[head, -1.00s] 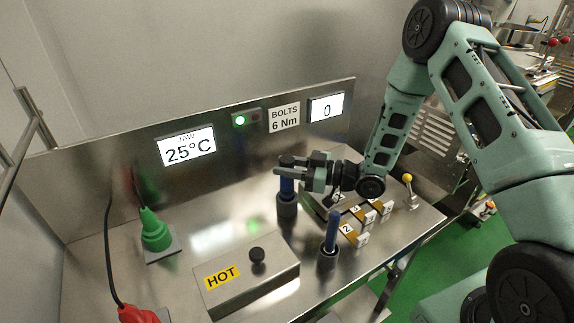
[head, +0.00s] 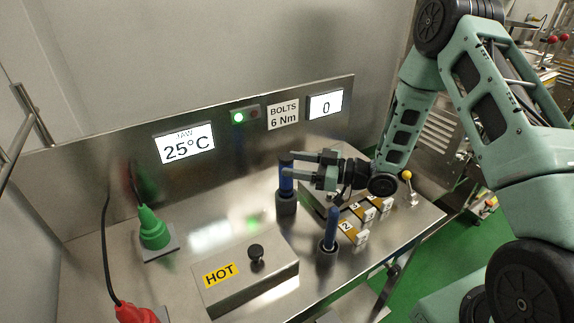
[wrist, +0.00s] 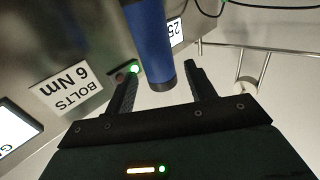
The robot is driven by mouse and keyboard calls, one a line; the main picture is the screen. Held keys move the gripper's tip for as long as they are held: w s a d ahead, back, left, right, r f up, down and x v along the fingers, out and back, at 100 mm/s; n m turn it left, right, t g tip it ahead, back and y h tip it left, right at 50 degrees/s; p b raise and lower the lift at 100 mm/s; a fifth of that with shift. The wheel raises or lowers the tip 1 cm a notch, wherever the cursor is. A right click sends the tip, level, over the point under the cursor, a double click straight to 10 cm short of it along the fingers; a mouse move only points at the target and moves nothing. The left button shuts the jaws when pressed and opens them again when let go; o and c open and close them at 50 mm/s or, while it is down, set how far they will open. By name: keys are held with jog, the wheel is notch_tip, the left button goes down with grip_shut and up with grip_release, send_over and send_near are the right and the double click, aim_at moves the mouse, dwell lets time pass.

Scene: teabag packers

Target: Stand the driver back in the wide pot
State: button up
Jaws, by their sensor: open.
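A driver with a blue handle (head: 286,184) and a dark top stands upright in a dark grey pot (head: 286,205) on the steel bench. My gripper (head: 290,164) is open, its two fingers spread at the upper part of this handle. In the wrist view the blue handle (wrist: 152,42) shows between the two open fingers (wrist: 160,82), with a gap on each side. A second blue-handled tool (head: 332,226) stands in another dark pot (head: 327,249), nearer the front. I cannot tell for sure which pot is the wide one. The tools' lower ends are hidden inside the pots.
A steel box marked HOT (head: 245,279) with a black knob lies at the front. Numbered blocks (head: 352,232) and a yellow-tipped lever (head: 407,177) are to the right. A green plug (head: 153,230) and a red plug (head: 134,313) are left. The back panel (head: 235,150) rises behind.

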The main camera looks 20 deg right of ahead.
jog(key=b+v, duration=0.2)
jog(key=v, duration=0.7)
